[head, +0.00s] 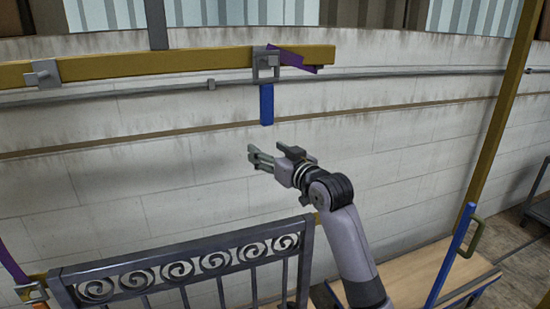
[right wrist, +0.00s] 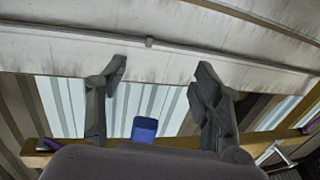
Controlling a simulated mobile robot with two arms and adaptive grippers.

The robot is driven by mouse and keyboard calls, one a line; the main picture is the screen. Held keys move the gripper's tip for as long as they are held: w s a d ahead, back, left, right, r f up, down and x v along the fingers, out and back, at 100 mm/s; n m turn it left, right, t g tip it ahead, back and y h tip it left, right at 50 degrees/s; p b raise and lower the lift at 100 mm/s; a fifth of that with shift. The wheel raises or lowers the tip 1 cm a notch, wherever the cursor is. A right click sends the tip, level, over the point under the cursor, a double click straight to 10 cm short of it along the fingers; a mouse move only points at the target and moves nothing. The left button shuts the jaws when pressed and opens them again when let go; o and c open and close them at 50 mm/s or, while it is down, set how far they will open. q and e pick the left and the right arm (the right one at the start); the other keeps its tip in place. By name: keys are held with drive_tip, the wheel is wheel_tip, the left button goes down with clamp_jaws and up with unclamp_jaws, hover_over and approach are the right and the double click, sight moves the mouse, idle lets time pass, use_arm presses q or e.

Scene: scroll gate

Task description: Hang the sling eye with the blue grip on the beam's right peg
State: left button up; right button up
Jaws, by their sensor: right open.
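The yellow beam (head: 160,62) runs across the top of the head view. On its right peg (head: 268,59) sits a grey square sling eye (head: 256,73), which appears to be around the peg. The blue grip (head: 266,104) hangs straight down below the eye. A purple sling strap (head: 291,59) runs off to the right of the eye. My right gripper (head: 262,158) is open and empty, below the blue grip and apart from it. In the right wrist view the blue grip (right wrist: 145,129) shows between the spread fingers, beyond them. My left gripper is not in view.
The beam's left peg (head: 45,74) is bare. A grey scroll gate (head: 180,268) stands at the lower left, with another purple strap (head: 12,262) and grey fitting (head: 32,293) beside it. A blue bar (head: 450,256) and yellow post (head: 494,130) stand at the right.

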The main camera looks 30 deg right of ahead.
drive_tip(key=s+a+p, duration=0.1)
drive_tip(key=s+a, duration=0.1)
drive_tip(key=s, duration=0.8)
drive_tip(key=shift+a+p, duration=0.2)
drive_tip(key=shift+p, duration=0.15)
idle(1.2)
wheel_tip(320, 180, down, 39)
drive_tip(key=w+m+g, duration=0.1)
drive_tip(key=w+g, duration=0.1)
drive_tip(key=g, duration=0.5)
drive_tip(key=s+a+f+g, duration=0.2)
drive_tip(key=s+f, duration=0.4)
drive_tip(key=f, duration=0.5)
drive_tip(key=s+a+f+g, duration=0.2)
drive_tip(key=s+f, duration=0.4)
drive_tip(key=f, duration=0.4)
drive_tip(key=s+a+f+n+g, duration=0.1)
drive_tip(key=s+f, duration=0.5)
drive_tip(key=s, duration=0.6)
drive_tip(key=s+a+f+n+g, duration=0.1)
drive_tip(key=s+a+f+g, duration=0.2)
drive_tip(key=s+f, duration=0.3)
drive_tip(key=s+a+f+n+g, duration=0.1)
drive_tip(key=s+a+f, duration=0.3)
drive_tip(key=s, duration=1.3)
wheel_tip(320, 180, down, 3)
drive_tip(key=shift+s+a+r+n+g, duration=0.2)
drive_tip(key=shift+s+a+n+g, duration=0.1)
drive_tip(key=shift+n+g, duration=0.15)
